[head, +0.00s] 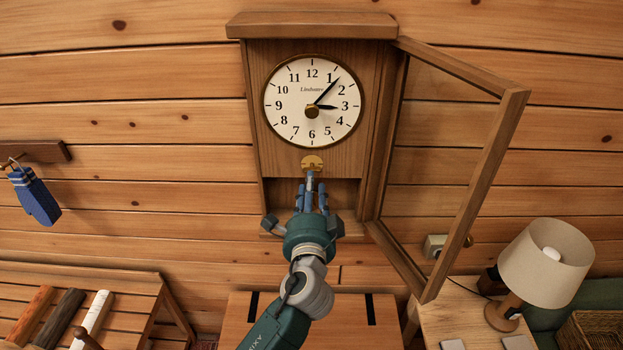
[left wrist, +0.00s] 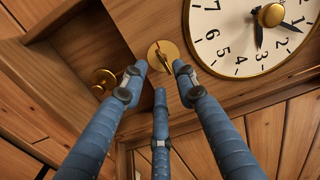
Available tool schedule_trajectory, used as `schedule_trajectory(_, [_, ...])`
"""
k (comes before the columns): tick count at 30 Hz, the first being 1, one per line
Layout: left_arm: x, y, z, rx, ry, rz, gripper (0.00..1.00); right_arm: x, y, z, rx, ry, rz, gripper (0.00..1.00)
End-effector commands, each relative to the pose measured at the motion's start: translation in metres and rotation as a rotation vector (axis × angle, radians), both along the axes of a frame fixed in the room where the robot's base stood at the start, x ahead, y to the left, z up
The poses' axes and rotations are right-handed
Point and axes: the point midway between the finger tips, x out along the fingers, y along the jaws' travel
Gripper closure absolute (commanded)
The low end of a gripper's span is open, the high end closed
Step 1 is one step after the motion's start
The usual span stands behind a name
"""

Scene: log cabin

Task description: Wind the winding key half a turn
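The winding key (head: 312,162) is a small brass piece on a round brass plate, below the dial of the wooden wall clock (head: 252,120). In the left wrist view the key (left wrist: 163,58) stands out between my fingertips. My left gripper (head: 311,187) is just below the key in the head view, pointing up at it. Its three blue fingers (left wrist: 159,76) are spread around the key, with gaps visible between tips and key; contact is not clear. The white dial (head: 290,115) shows its hands near 3 and just past 1. My right gripper is out of view.
The glazed clock door (head: 483,165) hangs open to the right of my arm. A round brass part (left wrist: 103,82) sits in the recess under the dial. A lamp (head: 545,262) stands on a side table at right. A blue mitten (head: 35,196) hangs at left.

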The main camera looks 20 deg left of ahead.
Motion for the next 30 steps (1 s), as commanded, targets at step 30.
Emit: schedule_trajectory(30, [-0.069,-0.021,-0.006,-0.002,0.010,-0.003,0.71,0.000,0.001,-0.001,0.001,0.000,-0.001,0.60])
